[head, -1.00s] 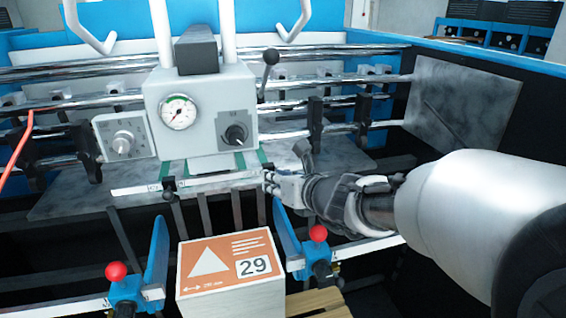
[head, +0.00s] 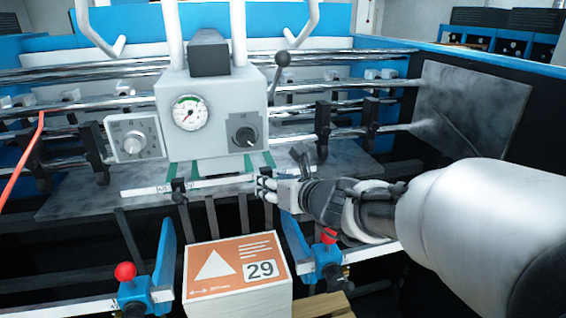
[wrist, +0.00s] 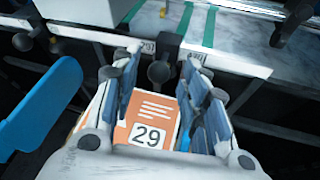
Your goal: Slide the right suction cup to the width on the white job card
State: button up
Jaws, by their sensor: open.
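The right suction cup's dark clamp with a round knob (wrist: 160,72) sits on a white ruled bar (wrist: 228,60), between my fingers in the wrist view. In the head view my gripper hides it. My gripper (head: 262,190) is open; its two fingers (wrist: 160,88) stand on either side of the knob, and contact cannot be told. The left clamp (head: 178,190) is further left on the same bar (head: 140,191). An orange-topped white block (head: 236,252) has a white panel reading 29 and a tiny double-arrow marking. I cannot make out a separate white job card.
Blue side guides with red knobs (head: 125,272) (head: 328,236) stand left and right of the block. A grey box with a gauge (head: 215,115) hangs above the bar. Shiny rollers (head: 350,95) run behind. A grey plate (head: 475,105) stands at right.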

jog(key=shift+s+d, duration=0.1)
jog(key=v, duration=1.1)
jog(key=shift+s+d+r, duration=0.15)
jog(key=shift+s+r, duration=0.05)
jog(key=shift+s, duration=0.1)
jog(key=s+f+n+g+h, duration=0.1)
jog(key=s+f+n+g, duration=0.15)
jog(key=s+n, duration=0.55)
jog(key=s+f+n+g, duration=0.2)
jog(key=s+f+n, duration=0.3)
jog(key=n, duration=0.6)
jog(key=s+d+f+n+g+h, duration=0.2)
jog(key=s+d+f+n+h, duration=0.2)
jog(key=s+d+n, duration=0.6)
jog(key=d+n+h, duration=0.1)
jog(key=n+h, duration=0.1)
jog(key=n, duration=0.1)
jog(key=shift+d+f, duration=0.25)
